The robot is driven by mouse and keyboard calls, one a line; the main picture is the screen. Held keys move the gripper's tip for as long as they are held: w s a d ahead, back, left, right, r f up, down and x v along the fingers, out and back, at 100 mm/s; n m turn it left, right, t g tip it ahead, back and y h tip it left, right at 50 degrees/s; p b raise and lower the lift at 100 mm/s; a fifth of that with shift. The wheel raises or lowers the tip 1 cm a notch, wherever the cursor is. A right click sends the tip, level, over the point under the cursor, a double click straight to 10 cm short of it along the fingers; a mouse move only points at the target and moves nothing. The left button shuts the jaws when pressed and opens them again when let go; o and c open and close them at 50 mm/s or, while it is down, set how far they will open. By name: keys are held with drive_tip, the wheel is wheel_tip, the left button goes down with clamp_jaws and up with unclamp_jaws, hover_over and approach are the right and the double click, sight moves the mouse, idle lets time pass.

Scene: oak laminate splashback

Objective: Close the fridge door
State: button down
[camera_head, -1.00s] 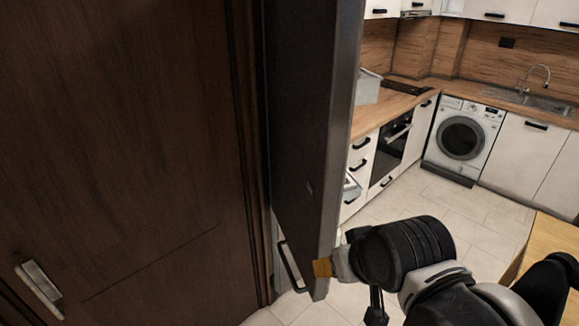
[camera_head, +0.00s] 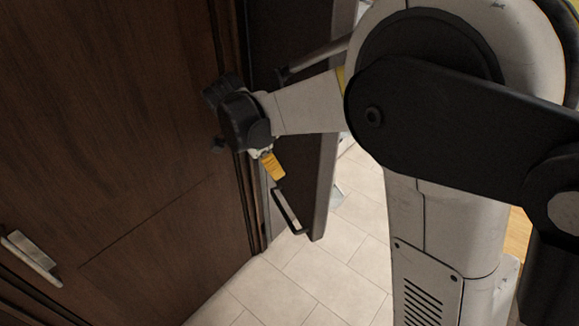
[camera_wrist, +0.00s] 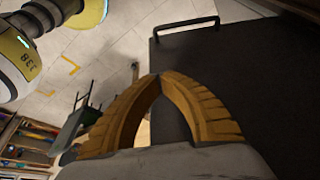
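The fridge door (camera_head: 322,190) is a dark grey panel standing open, seen nearly edge-on in the head view. My arm hides its upper part. Its dark bar handle (camera_head: 287,211) is on the face turned to the left. My gripper (camera_head: 275,168) is on that handle side, a little above the handle, with yellow fingers pointing down. In the wrist view, the door's dark face (camera_wrist: 265,85) fills the right side, with the handle (camera_wrist: 187,24) at the top. My gripper's fingertips (camera_wrist: 158,77) meet, with nothing seen between them. Whether they touch the door is unclear.
A dark brown wooden door (camera_head: 110,130) with a metal handle (camera_head: 32,252) stands close on the left. Light floor tiles (camera_head: 335,265) are clear below. The wrist view shows a green chair (camera_wrist: 78,125) and a shelf of coloured items (camera_wrist: 28,145).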

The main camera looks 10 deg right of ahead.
drive_tip(key=b, duration=0.2)
approach(303, 185)
drive_tip(key=s+a+f, duration=0.2)
drive_tip(key=s+f, duration=0.2)
drive_tip(key=f, duration=0.1)
drive_tip(key=shift+w+d+r, duration=0.1)
drive_tip(key=shift+d, duration=0.9)
drive_tip(key=shift+w+d+r, duration=0.15)
drive_tip(key=shift+d, duration=0.85)
drive_tip(key=shift+d, duration=0.1)
